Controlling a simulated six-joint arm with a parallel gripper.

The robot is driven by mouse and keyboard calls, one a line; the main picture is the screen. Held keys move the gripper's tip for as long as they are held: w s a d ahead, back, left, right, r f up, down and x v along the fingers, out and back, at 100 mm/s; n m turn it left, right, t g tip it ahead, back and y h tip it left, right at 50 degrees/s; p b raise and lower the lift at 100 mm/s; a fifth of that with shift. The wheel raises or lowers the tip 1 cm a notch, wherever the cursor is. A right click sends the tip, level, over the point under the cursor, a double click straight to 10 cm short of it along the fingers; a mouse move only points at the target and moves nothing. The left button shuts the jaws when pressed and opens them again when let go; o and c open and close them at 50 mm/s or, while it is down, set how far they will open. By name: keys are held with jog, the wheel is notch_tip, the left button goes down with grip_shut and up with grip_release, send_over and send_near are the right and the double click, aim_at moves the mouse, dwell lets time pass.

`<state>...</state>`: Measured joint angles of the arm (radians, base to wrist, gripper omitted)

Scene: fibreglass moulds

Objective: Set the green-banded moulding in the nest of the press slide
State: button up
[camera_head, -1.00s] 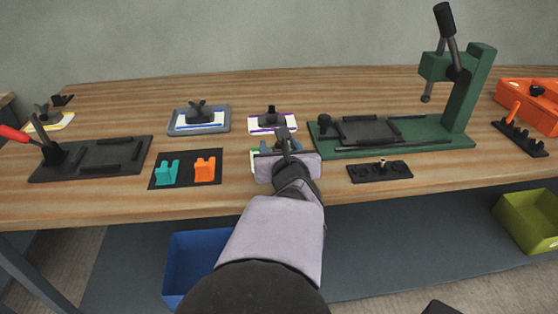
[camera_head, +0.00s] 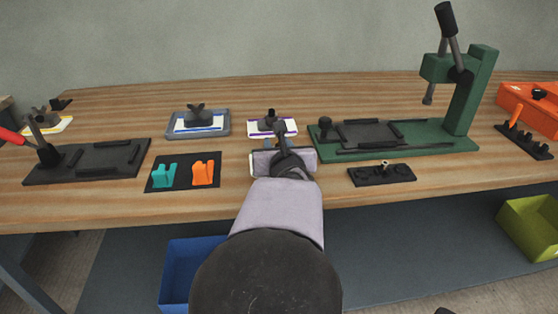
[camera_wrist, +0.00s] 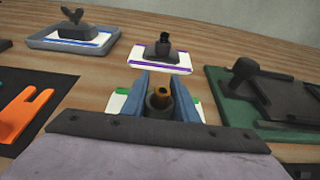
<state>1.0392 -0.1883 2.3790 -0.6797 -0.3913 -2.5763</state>
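The green-banded moulding (camera_wrist: 195,110) is a white plate with green strips, mostly hidden behind my gripper in the wrist view. A dark round post with a brass-coloured top (camera_wrist: 160,90) stands between the two blue fingers of my gripper (camera_wrist: 160,86). The fingers are close on both sides of it; whether they press on it cannot be told. In the head view my gripper (camera_head: 281,143) is over the bench, left of the press, and its fingers are mostly hidden. The green press (camera_head: 462,100) stands at right, its dark slide nest (camera_head: 368,133) empty, with raised edge strips.
A purple-banded moulding (camera_head: 289,129) lies just beyond my gripper. A blue-banded one (camera_head: 197,125) sits in a grey tray (camera_head: 227,131). A black block (camera_head: 400,175) lies before the press. A black mat (camera_head: 183,184) with teal and orange pieces and a dark fixture (camera_head: 120,153) are left.

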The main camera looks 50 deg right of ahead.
grip_shut()
jog(key=shift+r, duration=0.15)
notch_tip(320, 180, up, 28)
jog(key=p, duration=1.9)
jog(key=shift+p, duration=0.4)
